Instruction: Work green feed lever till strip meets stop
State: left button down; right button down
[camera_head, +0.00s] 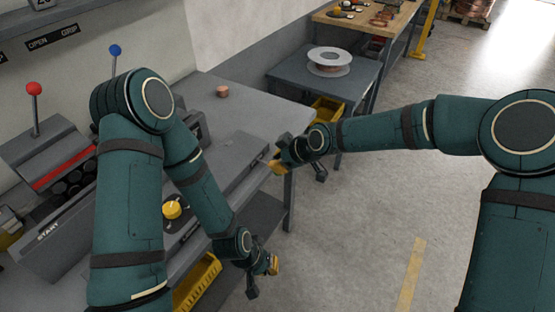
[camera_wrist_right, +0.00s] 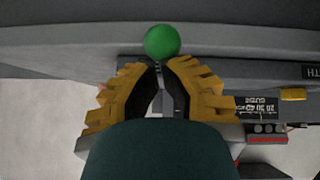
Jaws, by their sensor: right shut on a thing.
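The green ball knob of the feed lever (camera_wrist_right: 162,42) shows at the top centre of the right wrist view, just past my fingertips. My right gripper (camera_wrist_right: 158,66) is shut on the lever just below the knob; its yellow fingers converge there. In the head view my right gripper (camera_head: 275,165) is at the front edge of the grey bench, and the green knob is hidden. My left gripper (camera_head: 272,264) hangs low in front of the bench, apart from the lever; its opening is too small to judge. I cannot make out the strip or the stop.
The grey bench (camera_head: 240,110) holds a small copper piece (camera_head: 222,91), a yellow knob (camera_head: 172,210), and red-knobbed (camera_head: 34,89) and blue-knobbed (camera_head: 115,50) levers. A spool (camera_head: 330,61) rests on a farther table. Open floor is right.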

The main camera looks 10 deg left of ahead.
dwell(0.4)
jog(key=shift+a+r, duration=0.1)
jog(key=shift+r, duration=0.3)
jog(key=r+p, duration=0.1)
jog(key=a+r+p, duration=0.1)
jog(key=r, duration=0.1)
jog(key=shift+s, duration=0.1)
jog(key=s+d+r+p, duration=0.1)
jog(key=s+d+r, duration=0.2)
jog(key=d+r, duration=0.2)
jog(key=d, duration=0.3)
jog(key=shift+s, duration=0.2)
jog(key=s+d+f+m+h, duration=0.1)
jog(key=s+d+f+m, duration=0.3)
jog(key=f, duration=0.4)
jog(key=s+d+f+m+g+h, duration=0.1)
jog(key=s+d+f+m, duration=0.4)
jog(key=s+f+m, duration=0.2)
jog(key=s+d+f+m+h, duration=0.1)
jog(key=s+d+f+m, duration=0.4)
jog(key=f, duration=0.5)
jog(key=s+m, duration=0.1)
jog(key=s, duration=0.1)
jog(key=shift+s+d+g+h, duration=0.15)
jog(key=shift+s+g+h, duration=0.15)
